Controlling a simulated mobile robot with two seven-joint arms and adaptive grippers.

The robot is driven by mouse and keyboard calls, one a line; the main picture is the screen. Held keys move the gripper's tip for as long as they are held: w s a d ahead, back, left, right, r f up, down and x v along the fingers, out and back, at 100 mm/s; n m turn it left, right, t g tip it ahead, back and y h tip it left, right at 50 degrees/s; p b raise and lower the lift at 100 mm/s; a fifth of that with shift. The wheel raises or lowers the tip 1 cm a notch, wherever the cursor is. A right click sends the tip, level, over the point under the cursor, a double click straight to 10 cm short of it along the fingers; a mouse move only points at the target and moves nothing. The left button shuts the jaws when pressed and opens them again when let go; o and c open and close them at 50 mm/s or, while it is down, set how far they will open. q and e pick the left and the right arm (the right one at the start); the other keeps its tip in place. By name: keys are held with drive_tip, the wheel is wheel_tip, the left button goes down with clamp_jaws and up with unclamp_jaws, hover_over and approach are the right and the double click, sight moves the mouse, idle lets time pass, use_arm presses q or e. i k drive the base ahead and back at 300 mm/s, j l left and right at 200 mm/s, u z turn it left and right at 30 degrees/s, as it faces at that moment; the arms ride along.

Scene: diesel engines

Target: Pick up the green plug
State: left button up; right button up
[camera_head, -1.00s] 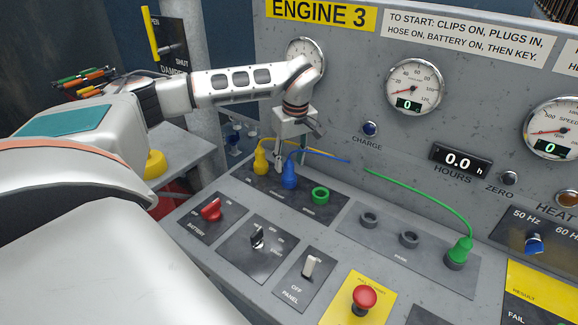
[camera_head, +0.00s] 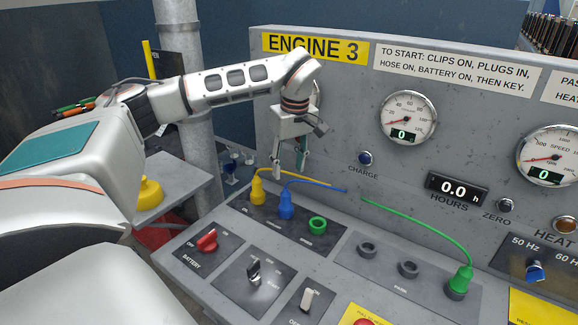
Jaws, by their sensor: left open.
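The green plug (camera_head: 459,281) stands upright in the rightmost socket of the parking row on the sloped console. Its green cable (camera_head: 425,214) arcs up and left to the back panel. A green-ringed socket (camera_head: 317,226) is empty, right of the blue plug (camera_head: 286,205) and the yellow plug (camera_head: 257,191), which both stand in sockets. My left gripper (camera_head: 290,172) is open and empty, pointing down above and behind the yellow and blue plugs, well left of the green plug. My right gripper is out of view.
Two empty parking sockets (camera_head: 408,269) lie left of the green plug. The red battery switch (camera_head: 207,240), a key switch (camera_head: 254,270) and the panel switch (camera_head: 307,299) sit on the front console. Gauges and the hours display (camera_head: 457,186) are on the upright panel.

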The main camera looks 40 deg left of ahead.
sight(458, 284)
drive_tip(key=k, duration=1)
